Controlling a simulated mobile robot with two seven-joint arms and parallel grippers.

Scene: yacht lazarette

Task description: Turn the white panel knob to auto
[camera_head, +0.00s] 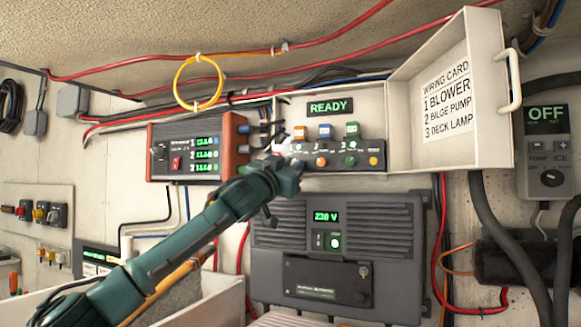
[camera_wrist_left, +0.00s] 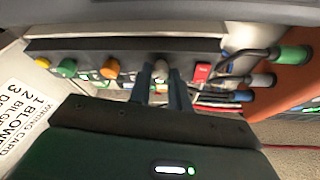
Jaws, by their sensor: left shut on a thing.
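The white panel knob (camera_wrist_left: 161,72) is at the end of a row of coloured knobs on the dark panel in the left wrist view. My left gripper (camera_wrist_left: 162,90) has one finger on each side of it and is shut on it. In the head view my left gripper (camera_head: 291,167) is at the left end of the same panel (camera_head: 337,172) and hides the white knob. I cannot read which mark the knob points to. My right gripper is not in view.
An orange knob (camera_head: 321,162), a green knob (camera_head: 350,161) and a yellow knob (camera_head: 373,161) stand close beside it. The open lid (camera_head: 447,150) carries a wiring card at right. An orange-sided unit (camera_head: 228,150) is left. A grey 230 V box (camera_head: 390,240) is below.

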